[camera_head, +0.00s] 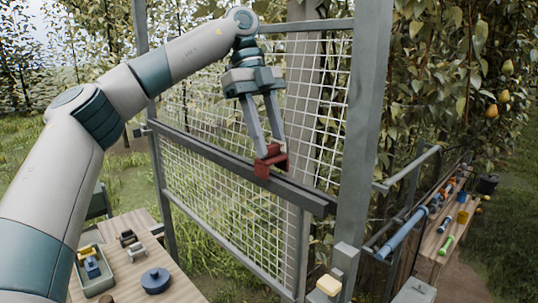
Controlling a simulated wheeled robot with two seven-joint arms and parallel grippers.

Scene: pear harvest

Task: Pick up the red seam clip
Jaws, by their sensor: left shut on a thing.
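The red seam clip (264,168) is at the upper edge of the grey rail (225,158) that runs across the wire mesh panel. My left gripper (270,148) comes down from above and is shut on the clip, with its two long fingers reaching it. The clip appears to sit on or just in front of the rail; I cannot tell whether it touches it. My right gripper does not show.
A wooden table (185,290) at lower left carries a green tray (97,283), a blue round lidded thing (155,280) and small clips. A thick grey post (365,120) stands right of the mesh. A bench (433,243) with coloured tools is at right, beside pear trees.

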